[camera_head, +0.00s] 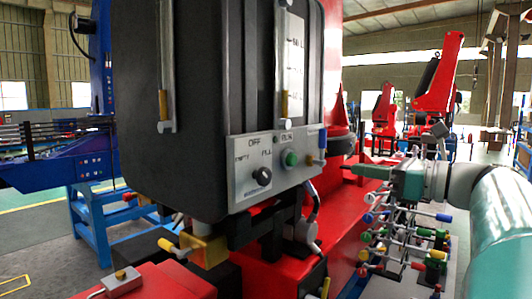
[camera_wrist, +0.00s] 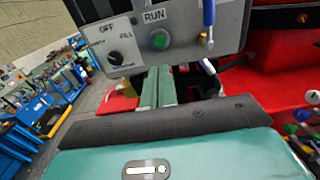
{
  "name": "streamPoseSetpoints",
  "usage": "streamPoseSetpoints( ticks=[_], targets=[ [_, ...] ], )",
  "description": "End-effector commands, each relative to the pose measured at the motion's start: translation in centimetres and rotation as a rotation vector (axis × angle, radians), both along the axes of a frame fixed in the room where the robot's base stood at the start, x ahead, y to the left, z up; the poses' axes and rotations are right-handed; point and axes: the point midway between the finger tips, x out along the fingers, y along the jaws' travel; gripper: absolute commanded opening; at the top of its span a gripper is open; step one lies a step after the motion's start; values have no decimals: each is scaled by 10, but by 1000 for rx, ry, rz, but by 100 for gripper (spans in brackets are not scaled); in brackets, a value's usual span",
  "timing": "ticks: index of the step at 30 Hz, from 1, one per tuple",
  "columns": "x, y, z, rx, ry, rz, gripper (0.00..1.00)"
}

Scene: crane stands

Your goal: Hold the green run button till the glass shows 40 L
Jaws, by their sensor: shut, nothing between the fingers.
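The green run button (camera_head: 291,158) sits on a light grey panel (camera_head: 236,190) on a black tank (camera_head: 215,75). It also shows under the word RUN in the wrist view (camera_wrist: 160,40). A sight glass (camera_head: 285,60) with a marked white scale stands above the panel; an amber section shows near its bottom, and the exact reading is too small to tell. My gripper (camera_head: 353,168) is right of the panel in the head view, apart from the button. In the wrist view its shut, empty teal fingers (camera_wrist: 157,84) appear below the button.
A black selector knob (camera_head: 262,176) marked OFF and FILL is left of the button; its setting is unclear. A blue-handled lever (camera_wrist: 209,15) and brass fitting are right of it. Coloured valve levers (camera_head: 430,255) stand below my arm. Red machinery lies behind and below the panel.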

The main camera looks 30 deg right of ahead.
Motion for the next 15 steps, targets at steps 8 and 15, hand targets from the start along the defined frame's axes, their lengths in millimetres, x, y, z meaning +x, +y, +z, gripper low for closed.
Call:
streamPoseSetpoints(
  ticks=[8, 15],
  targets=[
    [-6, 0, -1, 1, 0, 12, 0],
    [-9, -2, -2, 4, 1, 10, 0]
  ],
)
